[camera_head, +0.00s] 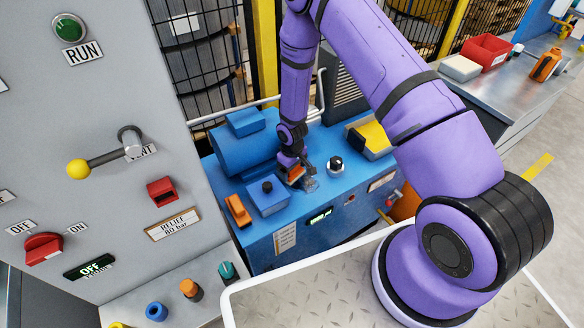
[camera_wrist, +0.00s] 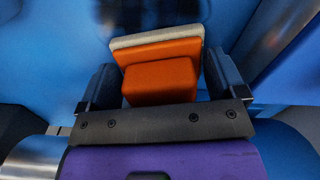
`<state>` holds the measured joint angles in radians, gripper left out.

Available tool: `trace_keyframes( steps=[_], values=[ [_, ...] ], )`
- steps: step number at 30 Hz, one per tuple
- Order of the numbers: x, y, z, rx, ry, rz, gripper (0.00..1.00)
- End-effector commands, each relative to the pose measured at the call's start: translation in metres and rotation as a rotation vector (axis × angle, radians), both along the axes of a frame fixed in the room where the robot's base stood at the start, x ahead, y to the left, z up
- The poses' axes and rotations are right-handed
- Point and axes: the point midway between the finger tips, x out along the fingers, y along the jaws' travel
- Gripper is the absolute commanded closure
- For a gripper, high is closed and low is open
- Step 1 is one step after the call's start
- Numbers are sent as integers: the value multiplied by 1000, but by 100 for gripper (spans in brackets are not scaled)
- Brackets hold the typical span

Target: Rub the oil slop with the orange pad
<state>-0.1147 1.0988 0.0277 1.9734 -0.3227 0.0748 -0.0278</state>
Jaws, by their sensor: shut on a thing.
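My gripper (camera_head: 294,174) is shut on the orange pad (camera_wrist: 160,75), low over the blue machine top. In the wrist view the pad is an orange block with a pale grey layer on its far side, between the two fingers. In the head view a bit of the orange pad (camera_head: 296,171) shows under my wrist. A dark, greyish patch that looks like the oil slop (camera_head: 310,184) lies right beside the pad; a dark smear also shows beyond the pad in the wrist view (camera_wrist: 150,12). I cannot tell whether the pad touches it.
On the blue machine (camera_head: 335,205) stand a small blue box (camera_head: 267,196), an orange block (camera_head: 238,210), a black knob (camera_head: 335,165) and a yellow-topped box (camera_head: 372,137). A blue motor (camera_head: 245,148) is behind left. A grey control panel (camera_head: 110,190) rises at the left.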

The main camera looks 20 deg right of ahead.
Motion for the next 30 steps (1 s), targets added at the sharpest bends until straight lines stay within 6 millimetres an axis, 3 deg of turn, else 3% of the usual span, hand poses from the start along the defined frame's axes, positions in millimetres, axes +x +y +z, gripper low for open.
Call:
trace_keyframes(
  steps=[8, 21, 30],
  values=[
    [-2, 0, -1, 0, 0, 0, 29],
    [-32, -6, 1, 0, -1, 1, 29],
    [-42, -8, 0, 0, 0, 0, 29]
  ],
)
